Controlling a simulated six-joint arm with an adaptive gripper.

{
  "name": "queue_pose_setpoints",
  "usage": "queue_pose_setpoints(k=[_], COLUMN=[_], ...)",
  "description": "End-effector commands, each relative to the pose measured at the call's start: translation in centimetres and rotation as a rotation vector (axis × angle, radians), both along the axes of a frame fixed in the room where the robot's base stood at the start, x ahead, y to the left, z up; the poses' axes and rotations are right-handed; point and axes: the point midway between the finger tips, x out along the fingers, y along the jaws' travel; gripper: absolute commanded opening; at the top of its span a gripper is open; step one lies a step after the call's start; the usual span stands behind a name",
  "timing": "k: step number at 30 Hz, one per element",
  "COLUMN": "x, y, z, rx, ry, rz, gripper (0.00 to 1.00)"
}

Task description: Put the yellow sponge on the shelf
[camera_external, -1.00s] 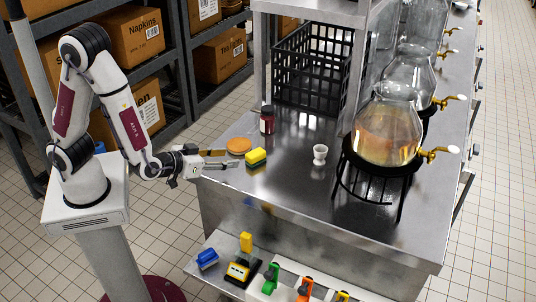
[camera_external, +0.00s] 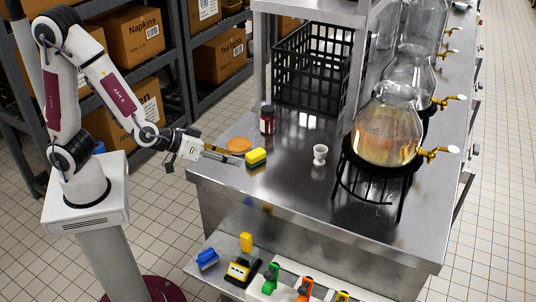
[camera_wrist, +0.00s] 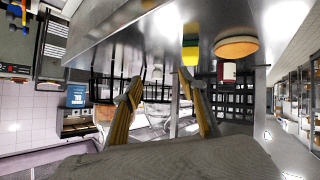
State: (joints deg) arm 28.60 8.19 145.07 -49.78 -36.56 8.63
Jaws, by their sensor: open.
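The yellow sponge (camera_external: 256,157) lies on the steel counter (camera_external: 286,180), close to its left edge. My gripper (camera_external: 239,156) is open and empty, with its fingers pointing at the sponge from the left, tilted slightly down. A small gap seems to separate the tips from the sponge. In the wrist view the sponge (camera_wrist: 190,52) shows ahead of the fingers, nearer the right finger than the left one. Which shelf the task means is unclear. A lower steel shelf (camera_external: 222,282) runs along the counter's front, and a dark rack (camera_external: 179,80) stands at the back left.
An orange-brown disc (camera_external: 239,145) lies just behind the sponge, close to my fingers. A dark red jar (camera_external: 267,120) and a white cup (camera_external: 320,153) stand farther off. A black crate (camera_external: 312,65) and glass vessels on stands (camera_external: 386,130) occupy the back and right.

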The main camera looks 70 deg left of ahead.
Motion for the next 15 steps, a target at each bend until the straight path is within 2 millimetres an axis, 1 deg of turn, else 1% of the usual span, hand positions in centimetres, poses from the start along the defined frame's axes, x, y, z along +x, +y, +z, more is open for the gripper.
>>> queue_pose_setpoints(k=[1,8,15], x=[-0.1,-1.7,-4.5], y=[-0.1,-1.0,-0.8], z=[0.8,3.6,6.2], rx=[-0.023,-0.092,-0.109], ry=[0.005,0.06,0.122], rz=[-0.018,-0.133,-0.237], gripper=[0.42,0.42,0.42])
